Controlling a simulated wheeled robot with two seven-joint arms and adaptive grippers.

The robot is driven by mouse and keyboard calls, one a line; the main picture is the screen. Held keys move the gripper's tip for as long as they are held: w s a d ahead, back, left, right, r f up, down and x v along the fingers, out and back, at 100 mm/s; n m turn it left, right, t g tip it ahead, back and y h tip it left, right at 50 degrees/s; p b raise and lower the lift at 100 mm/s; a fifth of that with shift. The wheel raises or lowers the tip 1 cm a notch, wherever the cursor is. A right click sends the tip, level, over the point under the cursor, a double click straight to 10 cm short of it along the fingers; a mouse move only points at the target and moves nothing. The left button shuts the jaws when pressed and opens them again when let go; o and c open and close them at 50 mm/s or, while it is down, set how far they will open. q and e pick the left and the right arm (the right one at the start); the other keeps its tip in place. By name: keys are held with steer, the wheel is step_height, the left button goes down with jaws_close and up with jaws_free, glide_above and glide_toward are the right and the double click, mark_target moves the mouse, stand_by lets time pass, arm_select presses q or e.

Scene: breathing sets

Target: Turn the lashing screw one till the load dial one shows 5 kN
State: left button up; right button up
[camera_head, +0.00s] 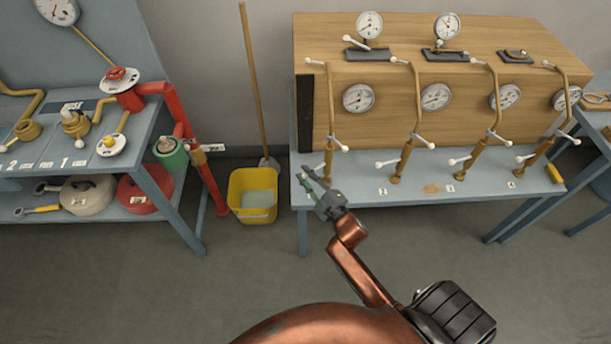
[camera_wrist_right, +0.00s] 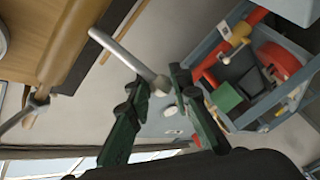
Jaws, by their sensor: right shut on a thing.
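The leftmost lashing screw (camera_head: 329,120) is a brass-coloured rod standing against the front of the wooden box, with pale metal crossbars. It is the one at my right gripper; its number label is not visible. My right gripper (camera_head: 308,178) is at its lower end, shut on a pale bar. In the right wrist view, the pale bar (camera_wrist_right: 127,53) ends in a rounded knob between my right gripper's green fingers (camera_wrist_right: 172,83). A round white load dial (camera_head: 358,98) sits on the box front just right of this screw. Its reading is too small to tell. My left gripper is not in view.
Three similar screws (camera_head: 413,125) stand to the right along the blue bench (camera_head: 350,185), each near a dial. A yellow bucket (camera_head: 253,196) with a mop stands left of the bench. A valve bench (camera_head: 150,125) with red pipe is farther left. The floor in front is clear.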

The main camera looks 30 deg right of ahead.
steer(key=shift+f, duration=0.2)
jaws_close()
arm_select(q)
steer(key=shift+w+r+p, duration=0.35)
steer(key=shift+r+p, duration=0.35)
steer(key=shift+p, duration=0.05)
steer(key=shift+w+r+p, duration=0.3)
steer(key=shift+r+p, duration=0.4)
arm_select(e)
steer(key=shift+s+d+n+g+y, duration=0.15)
steer(key=shift+s+n+y, duration=0.5)
steer(key=shift+y, duration=0.4)
steer(key=shift+s+d+n+g+y, duration=0.1)
steer(key=shift+s+n+g+y, duration=0.1)
steer(key=shift+s+n+y, duration=0.65)
steer(key=shift+s+d+n+g+y, duration=0.15)
steer(key=shift+s+n+y, duration=0.25)
steer(key=shift+y, duration=0.8)
steer(key=shift+w, duration=0.1)
steer(key=o, duration=0.9)
jaws_free()
steer(key=shift+c, duration=0.2)
steer(key=shift+r, duration=0.1)
